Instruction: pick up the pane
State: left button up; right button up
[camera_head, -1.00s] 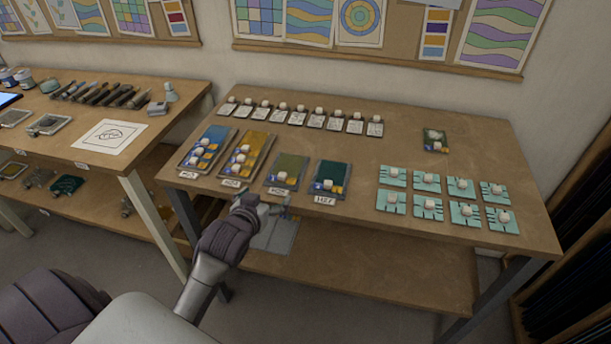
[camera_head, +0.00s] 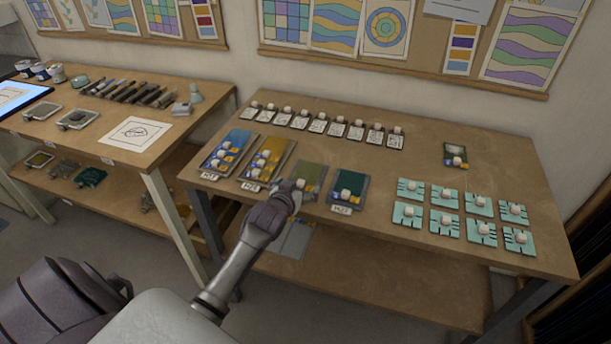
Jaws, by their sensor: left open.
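Small panes with pale knobs lie on the table, and I cannot tell which one is meant. Several sit in the blue tray (camera_head: 240,137) and the amber tray (camera_head: 274,147). The olive tray (camera_head: 312,172) is partly hidden by my left gripper (camera_head: 291,187), which is open at its front left part. The dark teal tray (camera_head: 349,179) beside it has a small pane with a knob at its front. A single pane (camera_head: 455,149) lies apart at the back right. The left fingertips are small and dark, and I see nothing held. My right gripper is out of view.
White knobbed plates (camera_head: 320,123) form a row at the back of the table (camera_head: 420,170). Several turquoise knobbed plates (camera_head: 411,188) stand in two rows at the right. A side bench (camera_head: 95,120) with tools is at the left. The table's middle is clear.

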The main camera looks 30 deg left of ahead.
aim_at(306, 174)
pick_arm(q)
jog(key=shift+x, duration=1.15)
jog(key=c, duration=1)
jog(key=shift+r, duration=0.1)
jog(key=shift+c, duration=0.2)
